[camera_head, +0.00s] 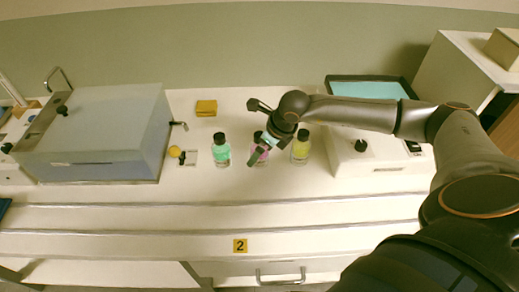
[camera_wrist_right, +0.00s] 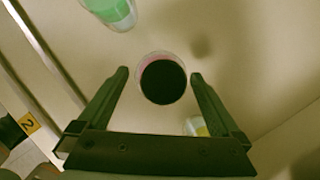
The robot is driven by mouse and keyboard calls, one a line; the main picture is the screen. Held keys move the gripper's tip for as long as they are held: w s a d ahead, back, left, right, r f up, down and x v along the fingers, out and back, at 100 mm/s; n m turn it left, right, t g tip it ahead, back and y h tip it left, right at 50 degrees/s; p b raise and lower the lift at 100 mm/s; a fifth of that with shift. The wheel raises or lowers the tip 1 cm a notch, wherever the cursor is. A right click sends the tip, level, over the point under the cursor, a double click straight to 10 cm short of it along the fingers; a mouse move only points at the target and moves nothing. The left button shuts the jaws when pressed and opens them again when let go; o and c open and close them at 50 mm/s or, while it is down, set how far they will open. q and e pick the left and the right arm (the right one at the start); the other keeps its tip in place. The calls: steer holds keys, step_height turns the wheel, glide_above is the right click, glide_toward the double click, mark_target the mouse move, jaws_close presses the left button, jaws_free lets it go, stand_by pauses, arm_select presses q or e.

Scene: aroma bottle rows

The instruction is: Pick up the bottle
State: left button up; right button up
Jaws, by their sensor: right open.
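Three bottles with black caps stand in a row on the white bench: a green one (camera_head: 221,152), a pink one (camera_head: 262,153) and a yellow one (camera_head: 300,149). My right gripper (camera_head: 254,132) is over the pink bottle and partly hides it. In the right wrist view the pink bottle's dark cap (camera_wrist_right: 163,82) lies between the two spread fingertips (camera_wrist_right: 159,75), with a gap on each side. The green bottle (camera_wrist_right: 115,10) shows at the top and part of the yellow bottle (camera_wrist_right: 196,126) behind the gripper. My left gripper is not in view.
A large grey box-shaped device (camera_head: 95,135) stands at the left. A white device (camera_head: 375,160) stands right of the yellow bottle. A yellow block (camera_head: 206,107) lies behind the row. The bench front carries a "2" label (camera_head: 240,246); the bench before the bottles is clear.

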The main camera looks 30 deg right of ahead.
steer(key=shift+x, duration=0.9)
steer(key=shift+c, duration=0.2)
steer(key=shift+r, duration=0.1)
jaws_close()
